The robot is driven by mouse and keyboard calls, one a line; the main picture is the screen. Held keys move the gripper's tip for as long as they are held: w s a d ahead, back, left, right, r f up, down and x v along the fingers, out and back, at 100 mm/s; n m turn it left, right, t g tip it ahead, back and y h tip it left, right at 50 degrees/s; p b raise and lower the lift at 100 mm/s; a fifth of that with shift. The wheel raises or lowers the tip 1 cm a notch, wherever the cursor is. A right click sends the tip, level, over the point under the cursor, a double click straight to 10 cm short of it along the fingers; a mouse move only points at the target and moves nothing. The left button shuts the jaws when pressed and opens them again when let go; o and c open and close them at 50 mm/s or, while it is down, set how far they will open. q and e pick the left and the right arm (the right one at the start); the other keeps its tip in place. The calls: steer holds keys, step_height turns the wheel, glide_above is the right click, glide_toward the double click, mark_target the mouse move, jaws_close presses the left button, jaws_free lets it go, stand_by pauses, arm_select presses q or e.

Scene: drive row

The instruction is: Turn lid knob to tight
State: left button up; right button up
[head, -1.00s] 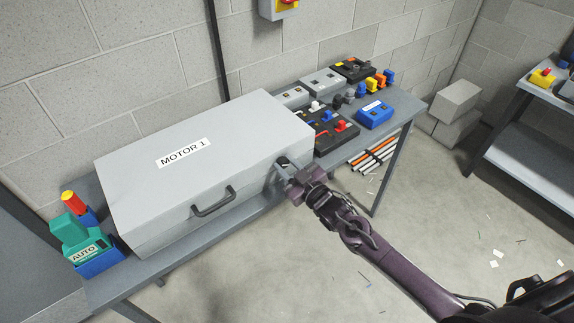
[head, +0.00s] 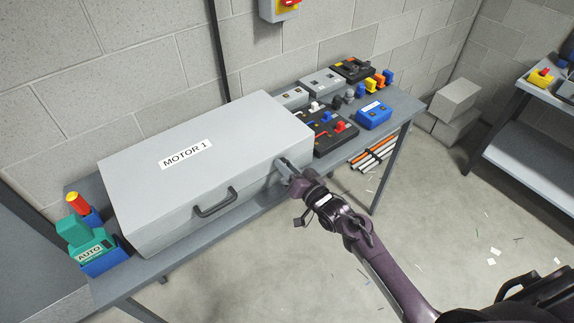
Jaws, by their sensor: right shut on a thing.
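A large grey box (head: 240,145) labelled MOTOR 1 lies on the bench, its lid shut, with a dark handle (head: 215,203) on its front face. My right gripper (head: 283,166) is at the right end of that front face, shut on the lid knob. The knob itself is hidden behind the fingers, so its setting cannot be read. My left gripper is not in view.
The bench (head: 165,262) also holds a green AUTO device (head: 80,232) at the left. Black switch panels (head: 328,132) and a blue box (head: 374,115) stand right of the motor box. The floor in front is open, with small scraps.

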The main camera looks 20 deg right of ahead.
steer(key=shift+r+m, duration=0.1)
steer(key=shift+m, duration=0.9)
steer(key=o, duration=1)
